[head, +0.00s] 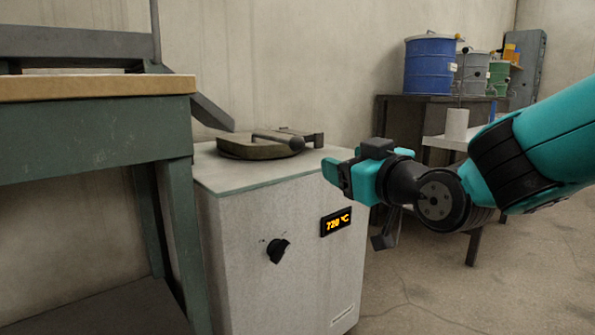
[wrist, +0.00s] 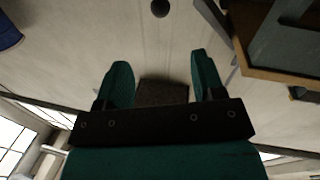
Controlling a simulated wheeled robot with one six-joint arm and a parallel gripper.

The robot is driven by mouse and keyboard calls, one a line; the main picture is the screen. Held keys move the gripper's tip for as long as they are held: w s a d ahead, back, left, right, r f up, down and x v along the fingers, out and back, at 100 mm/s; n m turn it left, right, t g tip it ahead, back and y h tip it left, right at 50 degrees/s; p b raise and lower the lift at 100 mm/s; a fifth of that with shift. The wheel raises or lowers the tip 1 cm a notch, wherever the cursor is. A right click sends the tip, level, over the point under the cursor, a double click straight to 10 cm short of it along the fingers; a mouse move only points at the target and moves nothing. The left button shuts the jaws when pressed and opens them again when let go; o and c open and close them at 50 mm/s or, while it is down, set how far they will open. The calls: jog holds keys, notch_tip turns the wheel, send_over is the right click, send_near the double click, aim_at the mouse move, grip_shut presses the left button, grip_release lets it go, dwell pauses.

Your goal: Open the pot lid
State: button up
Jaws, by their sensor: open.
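The pot lid (head: 240,148) is a dark, flat round cover lying on top of the grey furnace box (head: 268,245) in the head view. A bar handle (head: 278,138) with a ball end lies across it, and a hinge-like bracket shows at its right. The lid looks shut; the pot itself is hidden. My gripper (head: 331,168) is to the right of the lid, close to the box's right edge and apart from the handle. In the wrist view my gripper (wrist: 161,72) has its two teal fingers spread. A dark ball (wrist: 160,8), perhaps the handle's end, shows beyond them.
A green table with a wooden top (head: 95,88) stands at the left, close to the furnace. The furnace front has a black knob (head: 278,250) and a display (head: 336,222) reading 720 °C. A blue drum (head: 430,65) stands on a dark bench behind. Floor is clear at the lower right.

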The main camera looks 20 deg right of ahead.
jog(key=w+p, duration=0.1)
jog(key=p, duration=1.1)
send_near(301, 145)
jog(key=w+p, duration=0.2)
jog(key=w, duration=0.1)
jog(key=w+a+p, duration=0.1)
jog(key=w+p, duration=0.1)
jog(key=w, duration=0.2)
jog(key=w+a+p, duration=0.1)
jog(key=w+p, duration=0.2)
jog(key=shift+w, duration=0.25)
jog(key=shift+w+a+f, duration=0.1)
jog(key=shift+w+f, duration=0.1)
jog(key=shift+w, duration=0.4)
